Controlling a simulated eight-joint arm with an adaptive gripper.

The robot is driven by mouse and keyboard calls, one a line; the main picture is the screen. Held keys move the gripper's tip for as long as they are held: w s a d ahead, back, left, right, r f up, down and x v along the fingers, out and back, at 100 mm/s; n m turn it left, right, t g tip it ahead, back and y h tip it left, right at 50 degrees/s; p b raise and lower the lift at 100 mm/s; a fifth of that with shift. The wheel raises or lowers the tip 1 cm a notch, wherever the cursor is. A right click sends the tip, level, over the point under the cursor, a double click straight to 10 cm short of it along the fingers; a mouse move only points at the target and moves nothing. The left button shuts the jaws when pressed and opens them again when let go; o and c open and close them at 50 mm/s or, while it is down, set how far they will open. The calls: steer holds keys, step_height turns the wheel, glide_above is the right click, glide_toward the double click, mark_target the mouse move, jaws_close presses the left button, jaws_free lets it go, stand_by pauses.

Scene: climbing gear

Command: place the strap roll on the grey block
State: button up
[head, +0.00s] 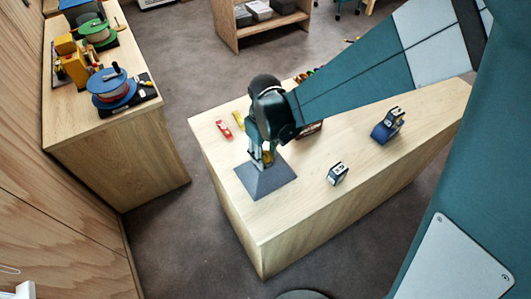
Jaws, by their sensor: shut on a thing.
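My gripper (264,159) points down over the grey block (264,184), a dark sloped block on the near left part of the wooden table. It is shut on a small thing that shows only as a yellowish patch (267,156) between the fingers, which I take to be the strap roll. The fingers and wrist hide most of it. From this angle I cannot tell whether it touches the top of the block.
On the same table (225,165) are a red item (223,128), a yellow item (239,121), a small dark-and-white device (338,173) and a blue item (387,128). Colourful pieces lie behind my arm. A side counter (100,135) at left holds cord spools (113,86).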

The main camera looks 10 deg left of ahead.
mark_target(265, 156)
steer(key=o, duration=0.9)
steer(key=shift+r, duration=0.1)
steer(key=shift+r, duration=6)
